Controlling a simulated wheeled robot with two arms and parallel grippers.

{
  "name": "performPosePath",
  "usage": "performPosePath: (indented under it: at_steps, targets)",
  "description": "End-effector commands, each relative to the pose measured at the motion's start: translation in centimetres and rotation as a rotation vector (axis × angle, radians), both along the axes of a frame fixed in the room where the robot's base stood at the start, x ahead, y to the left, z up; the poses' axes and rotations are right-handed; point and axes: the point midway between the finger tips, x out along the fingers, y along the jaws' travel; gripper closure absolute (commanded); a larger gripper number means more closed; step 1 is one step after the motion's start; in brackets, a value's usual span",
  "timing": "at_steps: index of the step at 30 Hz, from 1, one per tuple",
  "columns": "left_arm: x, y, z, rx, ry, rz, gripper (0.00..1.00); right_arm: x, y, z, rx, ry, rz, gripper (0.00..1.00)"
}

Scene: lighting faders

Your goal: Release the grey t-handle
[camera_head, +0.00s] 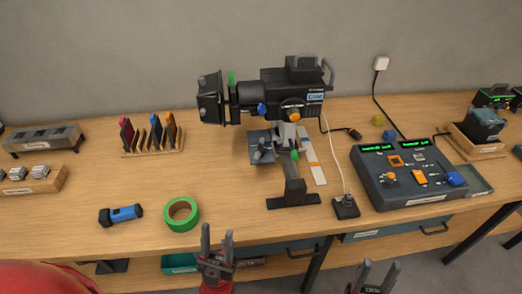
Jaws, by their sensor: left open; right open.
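A black stage lamp (290,90) stands on a dark stand (290,180) in the middle of the wooden table. A small grey part (262,152) sits low on the left side of the lamp's mount. It may be the grey t-handle, but it is too small to tell its shape. Orange, green and blue knobs show on the lamp and its mount. My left gripper (217,240) is open and empty at the table's front edge, below and left of the stand. My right gripper (377,274) is open and empty in front of the table, further right. Neither gripper touches the lamp.
A control desk (410,177) with lit green displays stands at the right. A green tape roll (181,214) and a blue torch (121,215) lie at the front left. A rack of colour filters (152,138) stands behind. A black socket box (345,207) is right of the stand.

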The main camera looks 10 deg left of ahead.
Motion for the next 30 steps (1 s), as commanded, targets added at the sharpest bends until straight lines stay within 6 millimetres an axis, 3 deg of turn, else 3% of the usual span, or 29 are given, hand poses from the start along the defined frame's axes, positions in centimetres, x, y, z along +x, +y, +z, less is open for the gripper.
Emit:
performPosePath:
  at_steps: [1, 4, 7, 12, 18, 24, 30]
  targets:
    - [0.7, -0.6, 0.0, 0.016, 0.023, -0.01, 0.65, 0.0, 0.0, 0.0, 0.0, 0.0, 0.0, 0.5]
    - [3.1, -3.0, -0.3, 0.08, 0.109, -0.037, 0.83, 0.0, 0.0, 0.1, 0.0, 0.0, 0.0, 0.5]
    - [6.4, -6.6, -1.2, 0.187, 0.237, -0.062, 1.0, 0.0, 0.0, 0.1, 0.0, 0.0, 0.0, 0.5]
    - [11.8, -13.4, -4.5, 0.426, 0.47, -0.048, 1.0, 0.0, 0.0, 0.2, 0.0, 0.0, 0.0, 0.5]
    - [16.3, -18.7, -9.3, 0.711, 0.687, 0.072, 1.0, 0.0, 0.0, 0.3, 0.0, 0.0, 0.0, 0.5]
    - [19.6, -20.2, -12.9, 0.948, 0.852, 0.289, 1.0, 0.0, 0.0, 0.4, 0.0, 0.0, 0.0, 0.5]
    - [21.9, -18.5, -13.7, 1.095, 0.985, 0.575, 1.0, 0.0, 0.0, 0.5, 0.0, 0.0, 0.0, 0.5]
